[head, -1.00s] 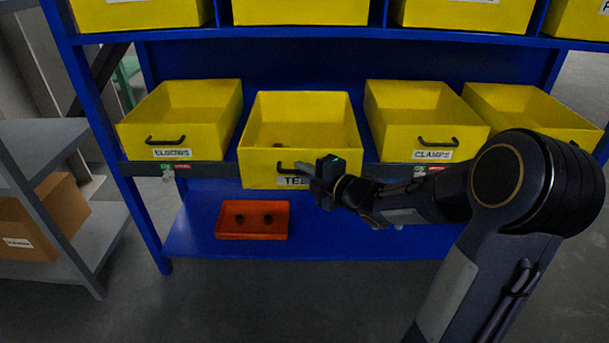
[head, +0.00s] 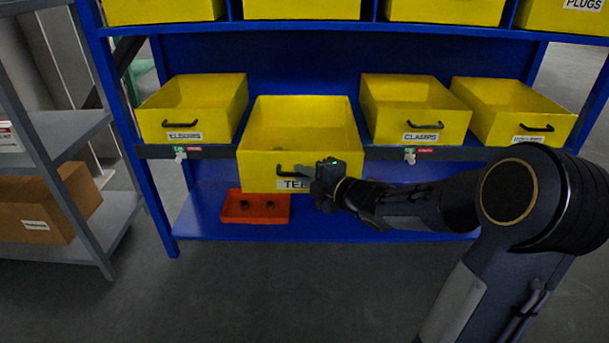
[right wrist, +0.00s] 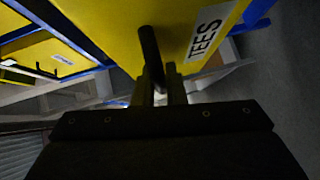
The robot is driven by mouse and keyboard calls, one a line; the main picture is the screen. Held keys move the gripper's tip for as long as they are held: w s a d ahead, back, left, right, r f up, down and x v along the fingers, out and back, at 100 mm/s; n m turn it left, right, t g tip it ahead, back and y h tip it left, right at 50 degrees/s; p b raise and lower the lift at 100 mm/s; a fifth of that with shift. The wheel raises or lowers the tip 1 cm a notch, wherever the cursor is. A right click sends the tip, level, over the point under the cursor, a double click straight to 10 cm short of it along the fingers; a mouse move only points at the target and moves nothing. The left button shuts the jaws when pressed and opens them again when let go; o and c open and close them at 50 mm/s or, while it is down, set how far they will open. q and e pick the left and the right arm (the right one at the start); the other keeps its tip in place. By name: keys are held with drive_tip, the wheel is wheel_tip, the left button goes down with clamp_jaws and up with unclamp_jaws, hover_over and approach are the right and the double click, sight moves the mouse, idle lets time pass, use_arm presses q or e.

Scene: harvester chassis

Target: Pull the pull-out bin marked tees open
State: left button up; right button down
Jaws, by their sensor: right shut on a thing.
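The yellow tees bin (head: 300,140) stands out from the blue rack toward me, further than the bins beside it. Its front carries a dark handle and a white label, partly hidden behind my gripper in the head view. The right wrist view shows the TEES label (right wrist: 206,33) in full and the dark handle (right wrist: 149,50) running in between the fingers. My right gripper (head: 312,172) is shut on this handle; it also shows in the right wrist view (right wrist: 160,85). My left gripper is not in view.
The elbows bin (head: 190,110) stands to the left, the clamps bin (head: 415,110) to the right, both on the same shelf. An orange tray (head: 255,207) with dark small parts lies on the lower shelf below. A grey shelf with a cardboard box (head: 45,210) stands at the left. The floor in front is clear.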

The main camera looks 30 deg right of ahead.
drive_tip(key=c, duration=1.5)
unclamp_jaws()
drive_tip(key=p+v, duration=0.2)
drive_tip(key=v, duration=0.5)
drive_tip(key=shift+s+d, duration=0.15)
drive_tip(key=shift+s, duration=0.25)
